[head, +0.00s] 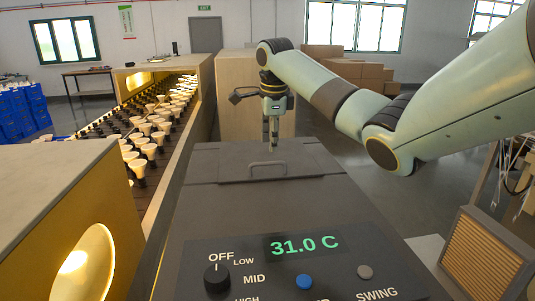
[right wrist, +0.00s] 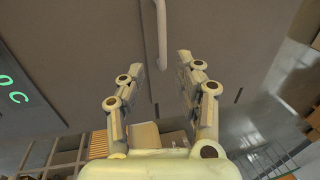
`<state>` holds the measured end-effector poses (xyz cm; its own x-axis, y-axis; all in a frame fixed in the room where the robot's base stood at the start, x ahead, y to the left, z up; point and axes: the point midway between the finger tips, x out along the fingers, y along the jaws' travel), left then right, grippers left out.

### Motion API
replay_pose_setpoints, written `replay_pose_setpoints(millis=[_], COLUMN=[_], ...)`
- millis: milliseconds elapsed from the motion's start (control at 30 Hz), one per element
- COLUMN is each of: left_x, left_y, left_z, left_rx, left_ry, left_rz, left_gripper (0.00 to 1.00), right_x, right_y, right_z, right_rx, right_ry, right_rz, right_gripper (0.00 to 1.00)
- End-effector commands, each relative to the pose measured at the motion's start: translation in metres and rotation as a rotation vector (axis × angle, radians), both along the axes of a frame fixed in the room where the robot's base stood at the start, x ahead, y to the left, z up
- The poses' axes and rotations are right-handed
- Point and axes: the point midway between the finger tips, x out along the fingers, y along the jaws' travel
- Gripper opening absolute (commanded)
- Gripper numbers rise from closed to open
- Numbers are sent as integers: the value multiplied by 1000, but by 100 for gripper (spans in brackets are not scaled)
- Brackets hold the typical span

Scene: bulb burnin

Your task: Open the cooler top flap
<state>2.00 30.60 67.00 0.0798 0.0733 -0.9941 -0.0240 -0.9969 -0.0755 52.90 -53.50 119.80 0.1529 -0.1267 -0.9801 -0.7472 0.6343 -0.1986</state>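The cooler (head: 205,215) is a dark grey box in the lower middle of the head view. Its top flap (head: 235,172) lies flat and closed, with a grey bar handle (head: 267,165) near its front edge. My right gripper (head: 271,146) points down above the flap, just behind the handle in the head view. In the right wrist view, its two fingers (right wrist: 162,62) are apart with nothing between them. The handle (right wrist: 160,45) shows there beyond the fingertips, roughly in line with the gap, apart from the fingers. My left gripper is not in view.
The cooler's front panel has a mode knob (head: 217,278), a blue button (head: 304,282), a grey button (head: 365,272) and a 31.0 C display (head: 304,244). A conveyor of bulbs (head: 150,130) runs along the left. Cardboard boxes (head: 345,70) stand behind.

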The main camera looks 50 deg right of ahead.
Motion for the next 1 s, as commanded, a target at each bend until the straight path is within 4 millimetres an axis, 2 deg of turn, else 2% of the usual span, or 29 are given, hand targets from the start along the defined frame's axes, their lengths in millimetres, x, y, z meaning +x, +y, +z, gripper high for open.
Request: replay_pose_setpoints(millis=[67,133,300,433,700,967,1000], left_x=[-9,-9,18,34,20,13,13], left_y=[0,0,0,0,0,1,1], left_z=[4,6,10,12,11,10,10], left_rx=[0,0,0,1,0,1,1], left_ry=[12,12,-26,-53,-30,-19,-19], left_rz=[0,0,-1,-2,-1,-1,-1], left_gripper=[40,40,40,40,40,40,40], right_x=[2,4,8,9,10,10,10], right_y=[-1,-3,-6,-7,-7,-7,-7], right_z=[-15,-28,-51,-59,-61,-60,-60], right_rx=[4,3,2,0,0,1,1], right_ry=[3,2,1,0,-1,-1,-1], right_rz=[0,-1,0,0,1,1,1], right_gripper=[34,34,34,34,34,0,0])
